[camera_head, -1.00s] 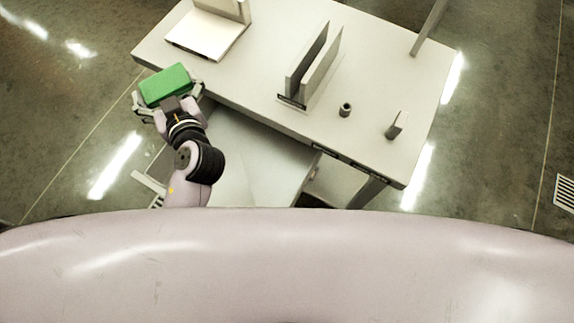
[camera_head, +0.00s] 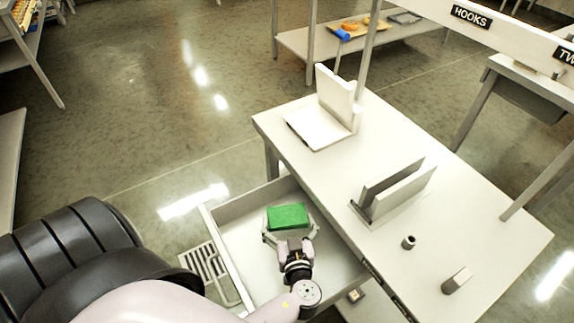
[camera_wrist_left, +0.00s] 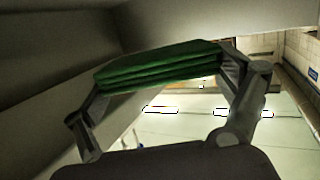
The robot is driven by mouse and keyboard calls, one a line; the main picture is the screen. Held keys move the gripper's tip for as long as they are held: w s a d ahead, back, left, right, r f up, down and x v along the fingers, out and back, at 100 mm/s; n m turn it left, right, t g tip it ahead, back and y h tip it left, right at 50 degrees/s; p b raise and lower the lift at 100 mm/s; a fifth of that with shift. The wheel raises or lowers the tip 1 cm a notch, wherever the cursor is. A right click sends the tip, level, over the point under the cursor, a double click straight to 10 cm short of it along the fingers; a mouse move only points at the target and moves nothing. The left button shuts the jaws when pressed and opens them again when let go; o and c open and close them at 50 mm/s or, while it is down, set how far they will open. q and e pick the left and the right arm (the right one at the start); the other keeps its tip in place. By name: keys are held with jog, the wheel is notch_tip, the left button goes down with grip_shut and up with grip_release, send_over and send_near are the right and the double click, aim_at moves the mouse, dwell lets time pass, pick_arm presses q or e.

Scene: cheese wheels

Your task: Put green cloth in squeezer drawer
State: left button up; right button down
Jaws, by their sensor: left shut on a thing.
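The green cloth (camera_head: 288,217) is a folded block. My left gripper (camera_head: 290,232) is shut on it, with a finger at each side. In the head view cloth and gripper appear over the open drawer (camera_head: 237,237) of the white table; I cannot tell whether the cloth touches the drawer floor. The left wrist view shows the folded layers of the cloth (camera_wrist_left: 158,66) between the two fingers of the left gripper (camera_wrist_left: 160,85), with pale walls close around. My right gripper is not in view.
The white table (camera_head: 470,215) carries an L-shaped stand (camera_head: 335,105), a slotted upright holder (camera_head: 393,192), a small dark cylinder (camera_head: 408,242) and a small block (camera_head: 457,281). A slatted grate (camera_head: 207,268) lies left of the drawer. Open floor lies beyond to the left.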

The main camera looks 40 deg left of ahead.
aim_at(286, 214)
pick_arm(q)
jog(key=shift+f, duration=0.4)
jog(key=shift+w+a, duration=0.15)
jog(key=shift+w+a+r+p, duration=0.2)
jog(key=shift+w+a+p, duration=0.65)
jog(key=shift+w+a, duration=0.2)
jog(key=shift+w+a+f, duration=0.15)
jog(key=shift+f, duration=0.25)
jog(key=shift+w+a+f, duration=0.1)
jog(key=shift+f, duration=0.3)
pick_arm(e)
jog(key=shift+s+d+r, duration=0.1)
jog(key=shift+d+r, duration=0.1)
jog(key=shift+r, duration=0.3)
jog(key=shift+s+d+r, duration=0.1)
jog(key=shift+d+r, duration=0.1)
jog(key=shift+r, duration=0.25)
pick_arm(q)
jog(key=shift+f, duration=0.1)
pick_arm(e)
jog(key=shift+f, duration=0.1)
